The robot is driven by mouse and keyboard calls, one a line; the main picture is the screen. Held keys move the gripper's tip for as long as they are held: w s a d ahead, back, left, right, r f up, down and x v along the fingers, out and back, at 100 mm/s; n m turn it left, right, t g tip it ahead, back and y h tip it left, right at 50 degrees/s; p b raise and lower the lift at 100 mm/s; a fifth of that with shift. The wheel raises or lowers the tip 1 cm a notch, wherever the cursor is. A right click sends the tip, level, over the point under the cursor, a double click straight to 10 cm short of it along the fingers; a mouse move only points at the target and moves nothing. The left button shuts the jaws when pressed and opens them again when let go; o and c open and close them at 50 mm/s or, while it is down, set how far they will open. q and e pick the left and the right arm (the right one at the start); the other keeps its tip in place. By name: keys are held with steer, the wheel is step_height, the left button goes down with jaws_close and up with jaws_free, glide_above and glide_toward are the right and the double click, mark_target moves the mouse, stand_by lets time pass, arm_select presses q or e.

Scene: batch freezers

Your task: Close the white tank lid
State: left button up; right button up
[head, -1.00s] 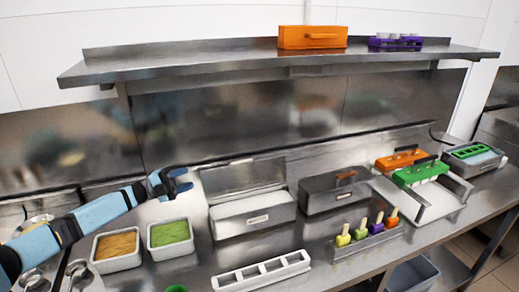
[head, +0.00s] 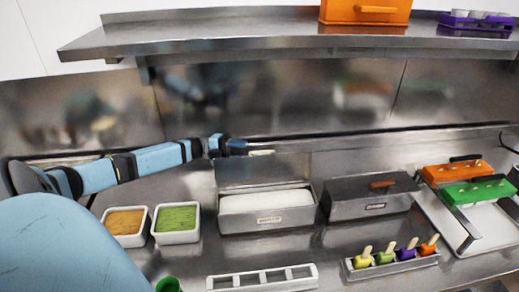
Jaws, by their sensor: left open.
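The white tank (head: 240,225) is a steel box with white contents, standing on the counter at the middle of the head view. Its steel lid (head: 265,172) stands open, raised upright along the tank's back edge. My left gripper (head: 240,147) is open at the upper left edge of the raised lid. It seems to be at or behind the lid's top edge; I cannot tell whether it touches. My right gripper is not in view.
A closed dark tank (head: 350,208) stands just right. Tubs with orange (head: 125,222) and green (head: 177,219) contents are at left. A white rack (head: 262,278) and a popsicle holder (head: 392,262) lie in front. A steel shelf (head: 240,32) hangs above.

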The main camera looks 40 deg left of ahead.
mark_target(259, 151)
arm_select(q)
steer(key=p+x, duration=0.1)
steer(key=x, duration=0.5)
steer(key=shift+w, duration=0.15)
steer(key=shift+c, duration=0.4)
jaws_close()
